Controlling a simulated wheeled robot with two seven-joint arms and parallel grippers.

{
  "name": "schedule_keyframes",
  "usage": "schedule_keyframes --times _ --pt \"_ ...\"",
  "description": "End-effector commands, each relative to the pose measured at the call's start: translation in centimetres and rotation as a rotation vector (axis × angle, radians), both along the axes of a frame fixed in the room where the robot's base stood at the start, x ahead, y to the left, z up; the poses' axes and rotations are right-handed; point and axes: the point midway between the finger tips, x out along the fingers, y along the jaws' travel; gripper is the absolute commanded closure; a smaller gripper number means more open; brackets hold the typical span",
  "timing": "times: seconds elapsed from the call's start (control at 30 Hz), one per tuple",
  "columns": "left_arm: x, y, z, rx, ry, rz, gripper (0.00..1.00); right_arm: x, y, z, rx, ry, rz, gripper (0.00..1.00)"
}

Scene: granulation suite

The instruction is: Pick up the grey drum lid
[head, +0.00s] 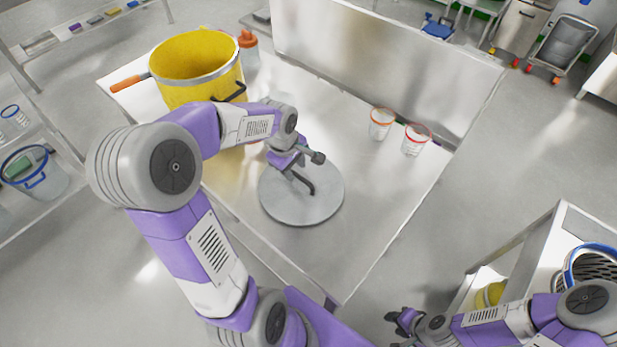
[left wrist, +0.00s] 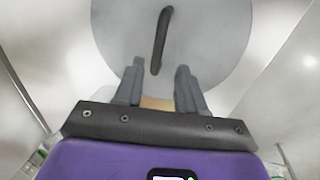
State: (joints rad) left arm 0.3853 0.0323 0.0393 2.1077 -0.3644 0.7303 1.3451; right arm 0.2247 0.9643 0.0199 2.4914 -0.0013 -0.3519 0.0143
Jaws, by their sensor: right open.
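The grey drum lid (head: 322,203) is a flat round disc lying on the steel table, with a dark bar handle (head: 305,184) on top. My left gripper (head: 299,166) is over the far part of the lid, close to the handle. In the left wrist view its two fingers (left wrist: 159,68) are apart with nothing gripped. The lid (left wrist: 215,40) fills the upper middle there, and the handle (left wrist: 161,38) runs away from the gap between the fingertips. I cannot tell the exact height above it. My right gripper (head: 405,325) is open, low and away from the table.
A yellow drum (head: 190,75) with an orange-handled tool (head: 130,82) stands at the table's back left, beside an orange-capped bottle (head: 248,50). Two red-rimmed jars (head: 381,124) (head: 416,140) stand right of the lid. A raised steel panel (head: 370,65) edges the back. The table's front right is clear.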

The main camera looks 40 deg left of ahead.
Motion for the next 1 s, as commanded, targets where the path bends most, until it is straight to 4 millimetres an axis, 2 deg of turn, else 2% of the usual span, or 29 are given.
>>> schedule_keyframes --times 0.4,0.73,1.0 --pt "1.6 -0.7 -5.6 -0.001 0.002 0.0 0.61 0.0 0.0 -1.8 0.0 -0.001 0.0 0.57" --pt "1.8 -0.7 -6.1 -0.001 0.0 -0.001 0.61 0.0 0.0 -1.8 0.0 -0.001 0.0 0.57" --pt "1.8 -0.7 -6.1 -0.001 0.0 -0.001 1.0 0.0 0.0 -1.8 0.0 -0.001 0.0 0.57"
